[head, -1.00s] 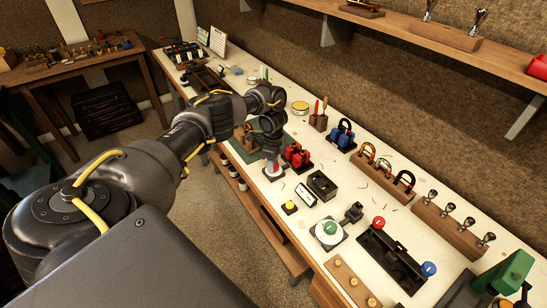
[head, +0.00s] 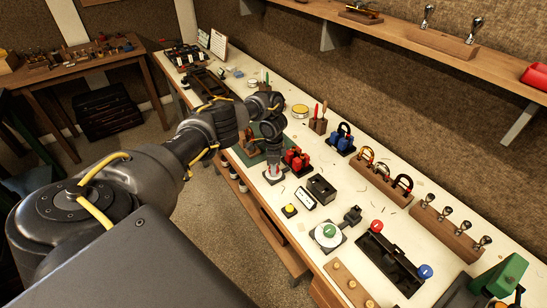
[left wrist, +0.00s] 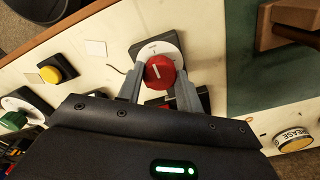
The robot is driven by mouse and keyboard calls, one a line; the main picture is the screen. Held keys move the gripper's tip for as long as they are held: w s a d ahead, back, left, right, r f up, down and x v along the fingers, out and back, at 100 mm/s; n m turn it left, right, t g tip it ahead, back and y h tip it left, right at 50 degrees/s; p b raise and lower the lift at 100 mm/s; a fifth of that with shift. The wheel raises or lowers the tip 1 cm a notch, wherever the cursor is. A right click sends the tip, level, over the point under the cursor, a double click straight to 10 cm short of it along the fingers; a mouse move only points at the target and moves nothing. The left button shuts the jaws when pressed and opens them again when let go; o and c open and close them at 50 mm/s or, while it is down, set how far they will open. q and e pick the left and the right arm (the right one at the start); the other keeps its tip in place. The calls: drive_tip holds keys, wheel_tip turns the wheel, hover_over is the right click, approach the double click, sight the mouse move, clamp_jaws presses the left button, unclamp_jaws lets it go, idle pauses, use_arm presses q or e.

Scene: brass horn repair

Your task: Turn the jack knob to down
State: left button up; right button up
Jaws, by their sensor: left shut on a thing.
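A red round knob (left wrist: 161,74) with a short white pointer line sits on a white dial plate (left wrist: 148,50) in the left wrist view. The pointer leans a little left of straight up there; the dial's lettering is too small to read. My left gripper (left wrist: 160,88) has one finger on each side of the knob and is shut on it. In the head view my left gripper (head: 272,165) reaches down over the white dial plate (head: 275,177) at the bench's front edge, with a bit of red between its fingers. My right gripper is in neither view.
A yellow button (head: 290,209) and a dark box (head: 321,187) stand near the dial. A green knob (head: 330,231) on its own dial is closer. Red blocks (head: 296,159) stand just right of my gripper. A grease tin (left wrist: 293,139) stands behind.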

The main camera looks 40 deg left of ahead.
use_arm(q)
drive_tip(key=o, duration=1)
wheel_tip(320, 180, up, 11)
drive_tip(key=shift+f+p, duration=0.1)
drive_tip(key=shift+p, duration=1.1)
